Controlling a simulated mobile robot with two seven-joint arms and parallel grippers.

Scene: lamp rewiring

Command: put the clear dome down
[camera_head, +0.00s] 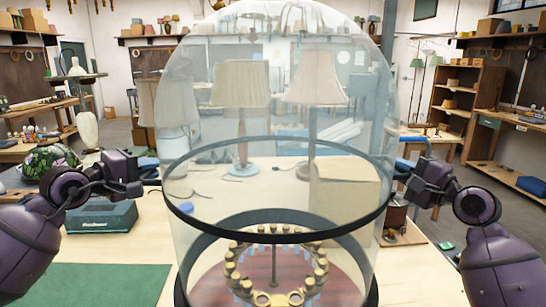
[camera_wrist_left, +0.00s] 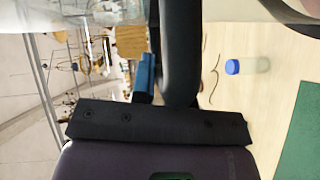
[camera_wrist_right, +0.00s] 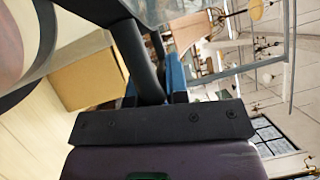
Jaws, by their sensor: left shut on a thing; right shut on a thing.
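The clear dome (camera_head: 285,110) is large and upright in the middle of the head view. A dark band runs around its side, and a second dark ring shows lower down; its front bottom is cut off. My left gripper (camera_head: 148,182) is shut on the band at the dome's left side. The black band also shows between its fingers in the left wrist view (camera_wrist_left: 180,50). My right gripper (camera_head: 405,180) is shut on the band at the right side, also seen in the right wrist view (camera_wrist_right: 147,62). Whether the dome's bottom touches anything is hidden.
A ring of brass-coloured pegs (camera_head: 268,298) over a reddish-brown surface shows through the lower glass. Shaded lamps (camera_head: 240,90) and a cardboard box (camera_head: 345,195) stand behind the dome. A teal case (camera_head: 103,216) and green mat (camera_head: 110,285) lie left. A blue-capped bottle (camera_wrist_left: 250,66) stands nearby.

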